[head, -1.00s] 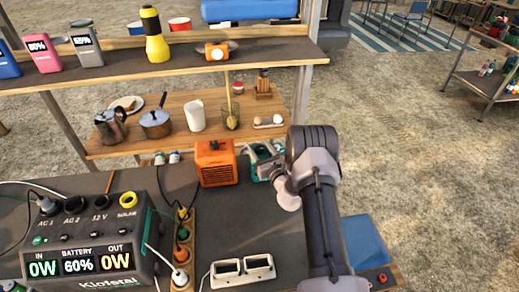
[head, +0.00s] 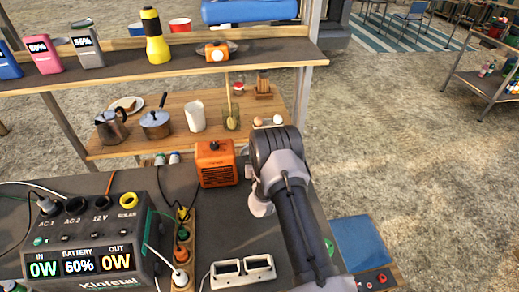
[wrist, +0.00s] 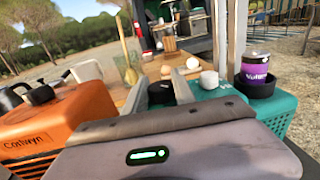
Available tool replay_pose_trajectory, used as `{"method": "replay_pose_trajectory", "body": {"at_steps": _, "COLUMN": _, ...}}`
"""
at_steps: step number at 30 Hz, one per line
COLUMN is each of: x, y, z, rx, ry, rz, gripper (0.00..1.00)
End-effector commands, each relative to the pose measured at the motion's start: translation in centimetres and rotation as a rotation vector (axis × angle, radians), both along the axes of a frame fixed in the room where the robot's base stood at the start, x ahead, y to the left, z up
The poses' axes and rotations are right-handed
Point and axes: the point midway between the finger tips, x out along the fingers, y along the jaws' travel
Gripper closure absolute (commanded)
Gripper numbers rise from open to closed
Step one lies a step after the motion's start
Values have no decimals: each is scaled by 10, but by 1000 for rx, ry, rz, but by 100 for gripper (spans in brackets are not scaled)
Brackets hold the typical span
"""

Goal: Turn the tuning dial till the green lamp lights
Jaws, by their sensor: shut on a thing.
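In the wrist view, a teal box (wrist: 230,98) stands to the right of an orange box. A dark round knob (wrist: 160,94), which looks like the tuning dial, sits between the two pale fingers of my gripper (wrist: 161,84). The gripper is shut on the knob, with a finger on each side. The knob's markings do not show. In the head view, my arm hides the gripper, the knob and the teal box. I cannot see the green lamp in either view; the small green light in the wrist view is on my own wrist housing.
The orange box (head: 216,165) stands close at the left. A purple can (wrist: 257,70) in a black holder is at the right in the wrist view.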

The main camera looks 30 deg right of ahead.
Motion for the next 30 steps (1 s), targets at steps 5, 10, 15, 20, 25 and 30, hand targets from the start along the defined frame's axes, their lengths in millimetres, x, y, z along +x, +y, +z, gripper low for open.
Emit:
{"method": "replay_pose_trajectory", "body": {"at_steps": 5, "x": 0, "y": 0, "z": -1, "rx": 0, "ry": 2, "rz": 1, "gripper": 100}}
{"method": "replay_pose_trajectory", "body": {"at_steps": 10, "x": 0, "y": 0, "z": -1, "rx": 0, "ry": 2, "rz": 2, "gripper": 47}}
{"method": "replay_pose_trajectory", "body": {"at_steps": 15, "x": 0, "y": 0, "z": -1, "rx": 0, "ry": 1, "rz": 2, "gripper": 47}}
{"method": "replay_pose_trajectory", "body": {"at_steps": 20, "x": -5, "y": 2, "z": 0, "rx": 0, "ry": 3, "rz": 2, "gripper": 47}}
{"method": "replay_pose_trajectory", "body": {"at_steps": 25, "x": -35, "y": 15, "z": 1, "rx": 1, "ry": 6, "rz": 3, "gripper": 47}}
{"method": "replay_pose_trajectory", "body": {"at_steps": 30, "x": -76, "y": 32, "z": 0, "rx": 2, "ry": 6, "rz": 4, "gripper": 47}}
